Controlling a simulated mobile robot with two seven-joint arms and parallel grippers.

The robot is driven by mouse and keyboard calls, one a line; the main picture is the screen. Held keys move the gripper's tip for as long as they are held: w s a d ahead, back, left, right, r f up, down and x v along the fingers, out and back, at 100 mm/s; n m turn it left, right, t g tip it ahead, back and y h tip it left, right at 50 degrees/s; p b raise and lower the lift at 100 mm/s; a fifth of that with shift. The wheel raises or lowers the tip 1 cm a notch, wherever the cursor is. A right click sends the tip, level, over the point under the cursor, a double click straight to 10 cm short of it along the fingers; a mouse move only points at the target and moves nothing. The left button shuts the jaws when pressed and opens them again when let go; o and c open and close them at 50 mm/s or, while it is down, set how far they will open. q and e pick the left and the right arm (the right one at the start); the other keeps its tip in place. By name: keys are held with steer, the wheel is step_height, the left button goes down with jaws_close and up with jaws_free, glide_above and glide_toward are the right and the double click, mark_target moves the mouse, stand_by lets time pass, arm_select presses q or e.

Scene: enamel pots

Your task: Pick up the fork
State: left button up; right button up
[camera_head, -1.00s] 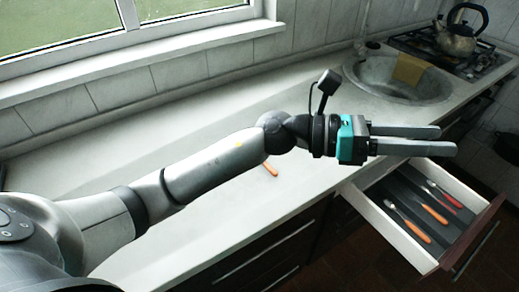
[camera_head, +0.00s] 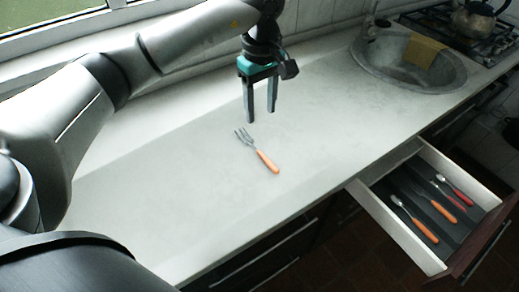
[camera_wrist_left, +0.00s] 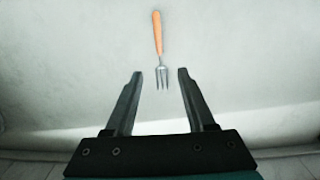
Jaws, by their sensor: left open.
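A fork (camera_head: 257,150) with an orange handle and grey metal tines lies on the pale countertop (camera_head: 330,130). Its tines point to the upper left and its handle to the lower right. My left gripper (camera_head: 261,120) points down above the counter near the tines, open and empty. In the left wrist view the fork (camera_wrist_left: 159,48) lies ahead of the left gripper (camera_wrist_left: 160,72), tines toward me and roughly centred between the open fingers. The fingers look apart from the fork. My right gripper is not in view.
An open drawer (camera_head: 386,219) at the right holds several pieces of cutlery with orange and red handles. A sink (camera_head: 378,75) with a yellowish cloth (camera_head: 424,50) and a stove with a kettle (camera_head: 473,22) are at the back right. The counter around the fork is clear.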

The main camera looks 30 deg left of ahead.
arm_select(q)
glide_above(261, 153)
step_height(261, 153, down, 8)
steer(key=shift+s+f+b, duration=0.1)
steer(key=shift+b, duration=0.25)
steer(key=shift+w+f, duration=0.2)
steer(key=shift+f, duration=2.65)
jaws_close()
